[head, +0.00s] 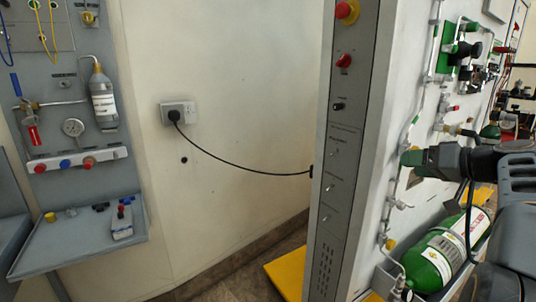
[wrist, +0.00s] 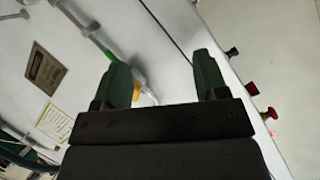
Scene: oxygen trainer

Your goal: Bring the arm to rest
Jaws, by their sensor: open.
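My gripper (head: 412,158) is at the right in the head view, in front of the white panel (head: 396,120). Its green fingertips point left toward the panel's front edge. In the wrist view my gripper (wrist: 163,80) is open, with a clear gap between its two green fingers. Nothing is held. A yellow and white fitting on the panel (wrist: 138,82) shows behind the gap. I cannot tell how far the fingertips are from the panel. My dark arm enters from the right edge of the head view.
A green and white cylinder (head: 446,252) lies in a tray below my gripper. Pipes and valves (head: 468,50) line the panel above. The grey control column (head: 343,150) stands left, with red knobs. A black cable (head: 240,165) runs to a wall socket (head: 179,112). A grey bench (head: 80,240) is far left.

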